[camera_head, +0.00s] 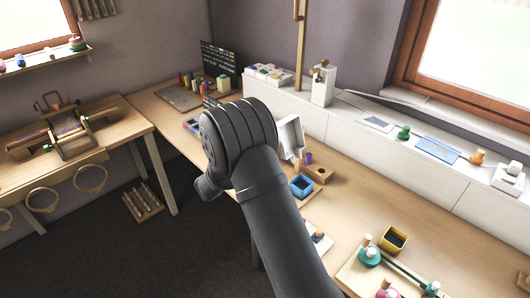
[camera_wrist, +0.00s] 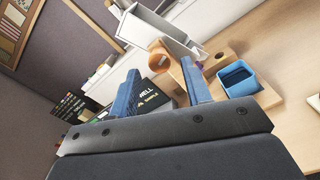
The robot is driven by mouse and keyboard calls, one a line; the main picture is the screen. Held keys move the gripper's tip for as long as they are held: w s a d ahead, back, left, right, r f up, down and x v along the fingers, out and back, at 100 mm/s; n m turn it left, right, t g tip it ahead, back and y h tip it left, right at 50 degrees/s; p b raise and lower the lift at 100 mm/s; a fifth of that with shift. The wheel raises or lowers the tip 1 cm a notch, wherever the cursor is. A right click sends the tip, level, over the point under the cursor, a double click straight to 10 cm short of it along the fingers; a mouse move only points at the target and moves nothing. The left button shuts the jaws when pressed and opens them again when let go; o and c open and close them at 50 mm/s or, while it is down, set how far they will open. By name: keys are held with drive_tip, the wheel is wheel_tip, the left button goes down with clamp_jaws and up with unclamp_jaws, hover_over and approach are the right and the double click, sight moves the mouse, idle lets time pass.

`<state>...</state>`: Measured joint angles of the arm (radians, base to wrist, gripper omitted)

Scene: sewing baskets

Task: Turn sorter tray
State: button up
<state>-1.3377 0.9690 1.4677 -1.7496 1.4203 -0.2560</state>
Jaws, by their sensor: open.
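A pale, shallow open tray (camera_head: 291,137), which may be the sorter tray, stands tilted just right of my wrist in the head view. In the wrist view the grey-white tray (camera_wrist: 155,30) lies beyond my fingertips, its long side slanting down to the right. My gripper (camera_wrist: 160,66) is open, with its two blue fingers spread apart. An orange-tan round piece (camera_wrist: 159,62) and a dark lettered box (camera_wrist: 152,97) show between the fingers, and I see no contact with either. My arm hides the fingers in the head view.
A blue open box (camera_head: 301,187) and a wooden block with a hole (camera_head: 318,173) stand on the bench right of my wrist. A yellow-and-black box (camera_head: 394,239) and a board with green pieces (camera_head: 371,258) lie nearer. A white ledge (camera_head: 370,150) runs along the back.

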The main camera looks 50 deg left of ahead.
drive_tip(key=s, duration=1.5)
drive_tip(key=w, duration=1.7)
drive_tip(key=shift+w, duration=0.25)
drive_tip(key=shift+s, duration=0.1)
